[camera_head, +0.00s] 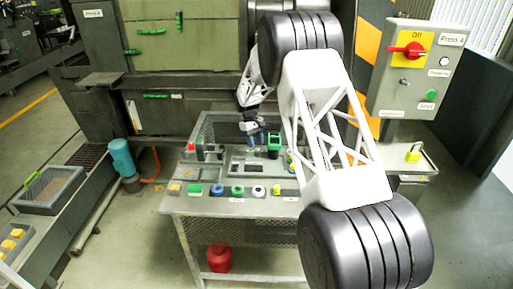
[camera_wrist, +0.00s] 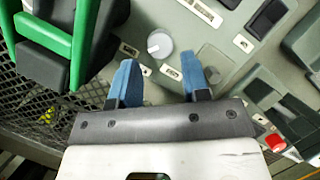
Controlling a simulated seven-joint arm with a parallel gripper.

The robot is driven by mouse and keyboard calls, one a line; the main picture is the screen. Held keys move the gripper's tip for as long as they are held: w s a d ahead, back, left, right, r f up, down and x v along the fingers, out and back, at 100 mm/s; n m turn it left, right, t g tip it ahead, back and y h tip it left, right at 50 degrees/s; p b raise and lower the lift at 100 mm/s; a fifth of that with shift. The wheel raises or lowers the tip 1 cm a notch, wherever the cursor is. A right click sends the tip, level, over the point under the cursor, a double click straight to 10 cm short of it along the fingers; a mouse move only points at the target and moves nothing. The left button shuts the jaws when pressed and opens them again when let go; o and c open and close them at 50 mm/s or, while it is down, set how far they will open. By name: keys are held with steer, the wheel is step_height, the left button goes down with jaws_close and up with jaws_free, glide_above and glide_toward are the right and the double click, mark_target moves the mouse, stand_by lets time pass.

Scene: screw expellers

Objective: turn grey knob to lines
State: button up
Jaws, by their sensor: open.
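A round light-grey knob (camera_wrist: 160,45) with a white pointer mark sits on the grey console panel in the wrist view. The pointer mark is toward the knob's lower left side. My gripper (camera_wrist: 160,80) has two blue fingers spread apart, one below left and one below right of the knob. They appear apart from it, with nothing between them. In the head view my gripper (camera_head: 254,132) hangs over the back part of the console (camera_head: 215,206). I cannot make out the knob there. Small white labels (camera_wrist: 130,49) lie near the knob, too small to read.
A green-framed part (camera_wrist: 72,50) stands close left of the fingers in the wrist view. A black switch block (camera_wrist: 266,18) and red button (camera_wrist: 275,142) are at right. Coloured buttons line the console front. A control box (camera_head: 418,72) with a red switch stands right.

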mark_target(258, 150)
steer(key=shift+v, duration=1.85)
steer(key=shift+o, duration=1.4)
steer(key=shift+s+a+n+t, duration=0.15)
steer(key=shift+s+n+t, duration=0.15)
steer(key=shift+n, duration=0.4)
steer(key=s+n+t, duration=0.1)
steer(key=n, duration=0.2)
steer(key=s+n+t+h, duration=0.1)
steer(key=n, duration=0.2)
steer(key=a+n+t+h, duration=0.1)
steer(key=n, duration=0.3)
steer(key=shift+s+t, duration=0.4)
steer(key=shift+f, duration=0.1)
steer(key=shift+x, duration=3.75)
